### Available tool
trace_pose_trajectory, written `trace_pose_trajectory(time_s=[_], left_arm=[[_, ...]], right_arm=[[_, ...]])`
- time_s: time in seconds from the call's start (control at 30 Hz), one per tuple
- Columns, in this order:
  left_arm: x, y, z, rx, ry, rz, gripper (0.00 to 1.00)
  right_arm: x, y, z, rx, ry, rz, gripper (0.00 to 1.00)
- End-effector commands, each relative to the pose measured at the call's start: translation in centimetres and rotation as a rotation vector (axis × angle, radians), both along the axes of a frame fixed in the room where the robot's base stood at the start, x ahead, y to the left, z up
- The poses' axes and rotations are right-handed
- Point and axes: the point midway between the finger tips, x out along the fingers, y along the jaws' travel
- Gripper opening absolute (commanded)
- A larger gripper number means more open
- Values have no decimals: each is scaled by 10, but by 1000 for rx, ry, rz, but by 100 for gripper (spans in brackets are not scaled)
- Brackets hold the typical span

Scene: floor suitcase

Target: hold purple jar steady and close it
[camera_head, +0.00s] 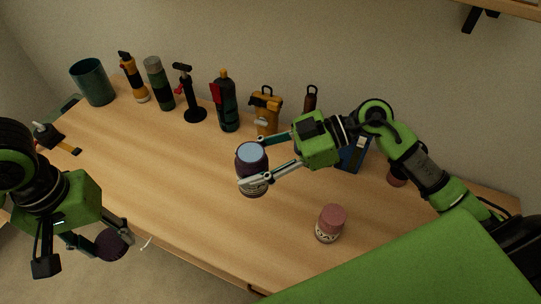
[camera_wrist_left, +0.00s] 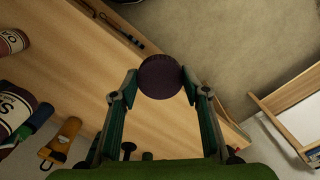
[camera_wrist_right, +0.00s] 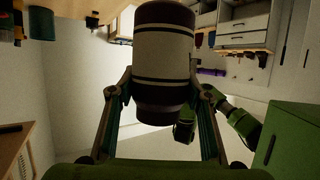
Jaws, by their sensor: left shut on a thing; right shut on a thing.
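The purple jar (camera_head: 255,180) has a pale label band, and a light blue-grey top face shows in the head view. My right gripper (camera_head: 268,163) is shut around its side and holds it upright over the table. The jar (camera_wrist_right: 164,60) fills the upper middle of the right wrist view between the fingers of that gripper (camera_wrist_right: 165,92). A dark purple lid (camera_head: 111,243) is held by my left gripper (camera_head: 118,238) near the table's front left edge. The round lid (camera_wrist_left: 160,77) sits between the fingertips (camera_wrist_left: 160,85) in the left wrist view. Jar and lid are well apart.
A pink-lidded jar (camera_head: 330,222) stands on the wooden table (camera_head: 190,185) at the right front. A teal cup (camera_head: 92,82), a dark bottle (camera_head: 225,105), a yellow lantern-like item (camera_head: 267,112) and several tools line the back. The middle left of the table is clear.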

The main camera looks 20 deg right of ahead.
Motion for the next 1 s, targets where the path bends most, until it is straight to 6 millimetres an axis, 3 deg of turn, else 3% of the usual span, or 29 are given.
trace_pose_trajectory(time_s=[0.4,1.0], left_arm=[[0,0,0,0,0,0,33],[3,-5,2,-1,-2,-13,33]], right_arm=[[8,52,-6,3,-3,257,7],[8,60,-8,-1,-1,299,7]])
